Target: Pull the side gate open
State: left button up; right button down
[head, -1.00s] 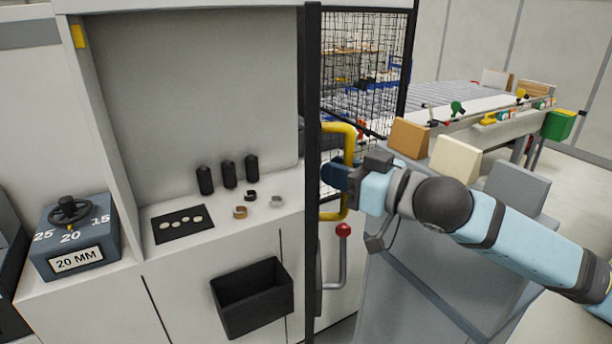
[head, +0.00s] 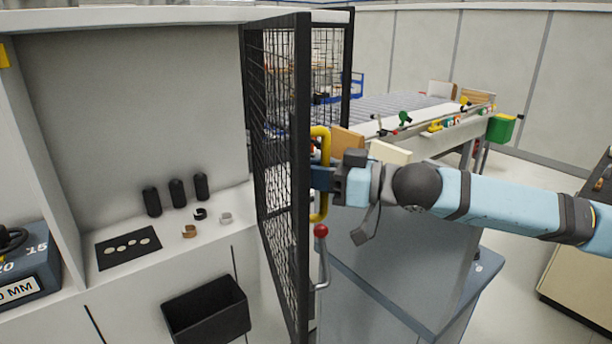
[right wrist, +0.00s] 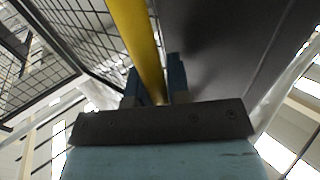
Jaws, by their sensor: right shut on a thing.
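The side gate (head: 278,150) is a black-framed mesh panel in the middle of the head view. It stands swung out at an angle from the white cabinet. Its yellow handle (head: 322,135) is on the gate's near edge. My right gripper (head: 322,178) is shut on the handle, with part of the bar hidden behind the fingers. In the right wrist view the yellow handle (right wrist: 138,42) runs between the two blue fingers (right wrist: 155,85). A red-knobbed lever (head: 321,232) is just below the handle on the gate's edge. My left gripper is not in view.
A grey cart (head: 395,260) stands to the right, below my right arm, with wooden blocks on it.

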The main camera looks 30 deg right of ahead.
jog(key=shift+s+a, duration=0.25)
jog(key=c, duration=1.3)
grip_release()
jog(key=shift+c, duration=0.2)
jog(key=shift+o, duration=1.2)
jog(key=shift+s+r, duration=0.2)
jog(key=shift+s, duration=0.15)
jog(key=shift+d, duration=0.1)
pick_arm(q)
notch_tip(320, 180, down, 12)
jog(key=b, duration=1.4)
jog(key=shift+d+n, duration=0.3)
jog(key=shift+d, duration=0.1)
pick_arm(e)
jog(key=v, duration=1.3)
jog(key=shift+s+d, duration=0.25)
